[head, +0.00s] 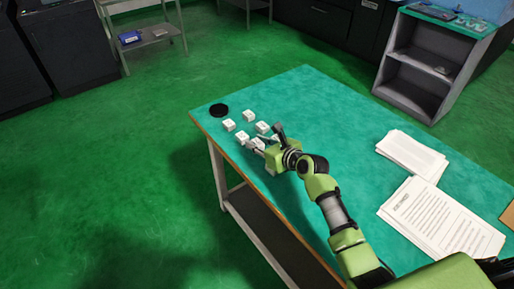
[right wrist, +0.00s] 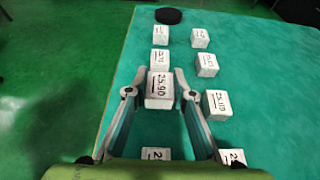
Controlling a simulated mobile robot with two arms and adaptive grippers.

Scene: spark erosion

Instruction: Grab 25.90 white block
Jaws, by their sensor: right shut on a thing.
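The white block marked 25.90 (right wrist: 160,88) sits between the fingers of my right gripper (right wrist: 160,92) in the right wrist view, its label facing up. The gripper is shut on it. In the head view my right gripper (head: 268,146) is over the left end of the green table, among the white blocks, and largely hides the block it holds. I cannot tell whether the block touches the table. My left gripper is not in view.
Other white blocks stand close by, including one marked 25.110 (right wrist: 216,104) right of the gripper and one ahead (right wrist: 160,61). A black disc (head: 218,110) lies near the table's corner. Paper stacks (head: 412,155) lie on the right. The table's middle (head: 320,120) is clear.

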